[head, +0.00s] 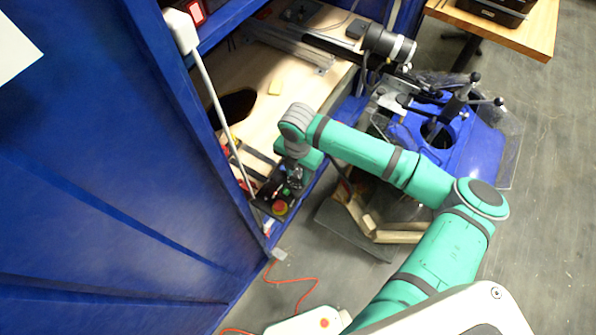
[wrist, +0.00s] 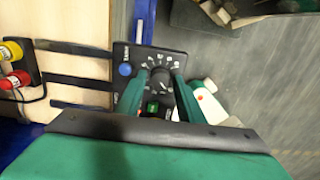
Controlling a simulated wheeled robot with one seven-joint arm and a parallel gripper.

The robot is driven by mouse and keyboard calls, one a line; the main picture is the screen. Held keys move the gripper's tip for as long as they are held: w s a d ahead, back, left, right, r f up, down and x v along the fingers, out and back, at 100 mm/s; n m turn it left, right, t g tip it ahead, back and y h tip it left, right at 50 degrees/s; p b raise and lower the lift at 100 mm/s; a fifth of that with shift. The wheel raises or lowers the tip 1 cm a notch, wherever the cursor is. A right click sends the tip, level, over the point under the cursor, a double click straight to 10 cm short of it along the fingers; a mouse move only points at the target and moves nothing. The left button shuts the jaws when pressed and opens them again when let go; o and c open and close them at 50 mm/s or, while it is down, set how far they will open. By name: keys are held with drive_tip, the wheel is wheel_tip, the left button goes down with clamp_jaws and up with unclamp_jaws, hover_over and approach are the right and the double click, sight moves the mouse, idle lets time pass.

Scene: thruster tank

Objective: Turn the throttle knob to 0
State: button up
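The throttle knob (wrist: 161,78) is a dark round knob with pale dial marks around it, on a black control panel (wrist: 148,58) in the wrist view. My gripper (wrist: 161,75) is open, with one green finger on each side of the knob. A gap shows between the fingers and the knob; I cannot tell whether the tips reach its height. The exact knob setting is too small to read. In the head view my gripper (head: 293,178) points down at the bench edge, and the knob cannot be made out there.
The panel also has a blue button (wrist: 125,69) and a green switch (wrist: 152,107) close to the fingers. Red (wrist: 15,80) and yellow (wrist: 10,52) parts are at the left. A blue cabinet wall (head: 100,150) and a pale post (head: 215,100) stand beside the arm.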

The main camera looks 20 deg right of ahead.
sight(297, 175)
drive_tip(key=shift+o, duration=0.6)
drive_tip(key=shift+w+r, duration=0.1)
drive_tip(key=shift+r, duration=0.2)
wheel_tip(297, 175, up, 10)
drive_tip(key=shift+r, duration=0.15)
